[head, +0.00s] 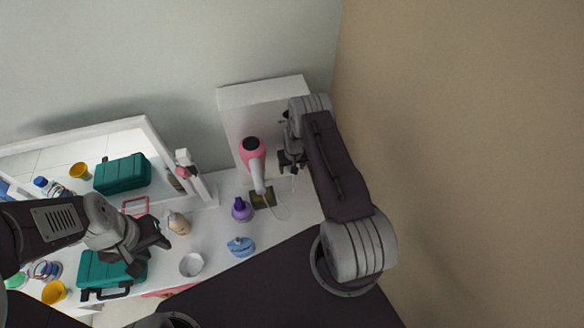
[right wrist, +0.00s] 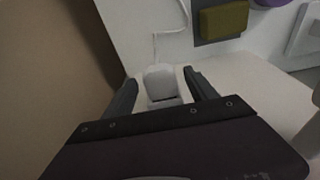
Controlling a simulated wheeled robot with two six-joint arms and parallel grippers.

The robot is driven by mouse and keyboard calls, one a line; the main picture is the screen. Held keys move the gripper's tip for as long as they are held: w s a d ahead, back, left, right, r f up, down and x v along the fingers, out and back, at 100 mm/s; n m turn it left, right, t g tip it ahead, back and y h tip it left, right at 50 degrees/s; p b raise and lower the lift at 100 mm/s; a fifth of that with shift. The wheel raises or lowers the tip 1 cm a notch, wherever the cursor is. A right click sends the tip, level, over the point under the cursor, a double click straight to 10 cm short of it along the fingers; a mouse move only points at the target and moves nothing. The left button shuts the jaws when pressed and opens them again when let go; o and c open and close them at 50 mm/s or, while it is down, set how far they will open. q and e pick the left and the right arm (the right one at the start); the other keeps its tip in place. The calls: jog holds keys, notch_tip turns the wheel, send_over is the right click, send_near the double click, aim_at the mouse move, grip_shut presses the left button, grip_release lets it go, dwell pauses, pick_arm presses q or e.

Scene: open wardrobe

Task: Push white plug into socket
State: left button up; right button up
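The white plug (right wrist: 160,82) shows in the right wrist view, with its white cord (right wrist: 157,45) running up from it. My right gripper (right wrist: 159,76) has its two fingers on either side of the plug, with a narrow gap showing, so it looks open around it. In the head view my right gripper (head: 291,162) is in front of the white panel (head: 262,93), beside the pink hair dryer (head: 253,152). I cannot make out the socket. My left gripper (head: 152,244) is open and empty above the table, left of the cream bottle.
On the white table (head: 218,226) stand a purple bottle (head: 241,209), a blue jar (head: 240,247), a white cup (head: 191,265), a cream bottle (head: 178,223) and a teal case (head: 108,270). An olive block (head: 264,199) lies below the dryer. A mirror leans at left. A tan wall (head: 470,150) closes the right.

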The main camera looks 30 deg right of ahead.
jog(key=r, duration=0.2)
jog(key=s+r+b, duration=0.1)
jog(key=r, duration=0.5)
jog(key=shift+s+a+r+b, duration=0.15)
jog(key=shift+s+r+b, duration=0.05)
jog(key=shift+b, duration=0.1)
jog(key=shift+s+r, duration=0.1)
jog(key=shift+r, duration=0.2)
